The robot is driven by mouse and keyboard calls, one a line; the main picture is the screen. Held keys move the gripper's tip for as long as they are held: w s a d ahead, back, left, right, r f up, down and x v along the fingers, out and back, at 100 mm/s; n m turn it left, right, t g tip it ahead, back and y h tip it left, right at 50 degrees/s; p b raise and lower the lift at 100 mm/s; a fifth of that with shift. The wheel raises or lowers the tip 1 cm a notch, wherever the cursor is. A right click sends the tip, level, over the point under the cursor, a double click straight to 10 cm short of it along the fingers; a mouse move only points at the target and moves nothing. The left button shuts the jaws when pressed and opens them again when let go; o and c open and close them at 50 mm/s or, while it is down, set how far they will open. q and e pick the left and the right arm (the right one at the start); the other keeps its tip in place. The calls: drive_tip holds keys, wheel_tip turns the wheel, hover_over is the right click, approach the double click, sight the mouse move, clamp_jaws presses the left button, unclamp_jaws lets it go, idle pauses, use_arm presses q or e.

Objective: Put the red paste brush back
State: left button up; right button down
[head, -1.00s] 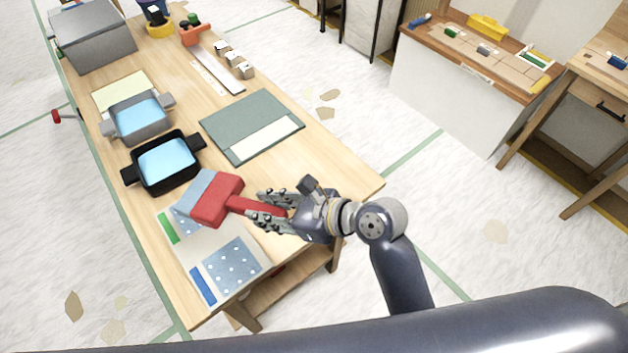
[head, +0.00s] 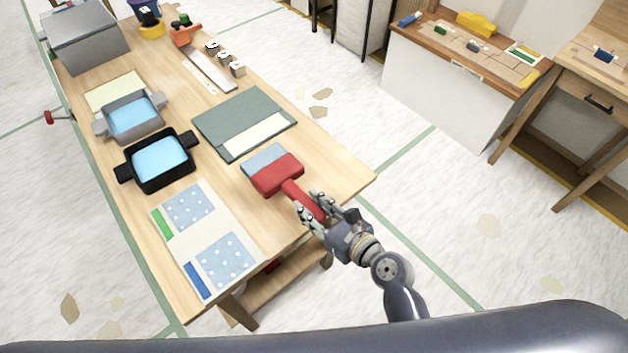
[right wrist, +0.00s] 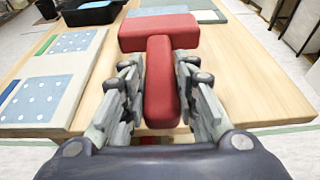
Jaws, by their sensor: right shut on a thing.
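The red paste brush (head: 277,176) has a wide red head, a grey-blue front edge and a red handle. It is over the near right part of the wooden table, in front of the green mat; I cannot tell if it touches the top. My right gripper (head: 308,208) is shut on its handle. In the right wrist view the brush (right wrist: 160,38) points straight away from me, its handle between the fingers of the right gripper (right wrist: 160,98). My left gripper is not in view.
On the table (head: 333,172) lie a green mat (head: 235,115) with a white strip and a pale board (head: 205,225) with two dotted blue sheets. A black tray (head: 132,176) and a grey tray (head: 150,103) hold light blue liquid. Small tools stand at the far end.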

drive_tip(key=w, duration=0.3)
drive_tip(key=w+d, duration=0.1)
drive_tip(key=w, duration=0.2)
drive_tip(key=w+f, duration=0.1)
drive_tip(key=w, duration=0.2)
drive_tip(key=shift+w+d, duration=0.15)
drive_tip(key=shift+d, duration=0.15)
drive_tip(key=shift+f+b, duration=0.65)
drive_tip(key=shift+f, duration=1.05)
drive_tip(key=shift+f, duration=0.1)
drive_tip(key=c, duration=1.2)
unclamp_jaws()
drive_tip(key=shift+f, duration=0.1)
drive_tip(key=shift+c, duration=0.2)
drive_tip(key=shift+r, duration=0.35)
drive_tip(key=v, duration=1.2)
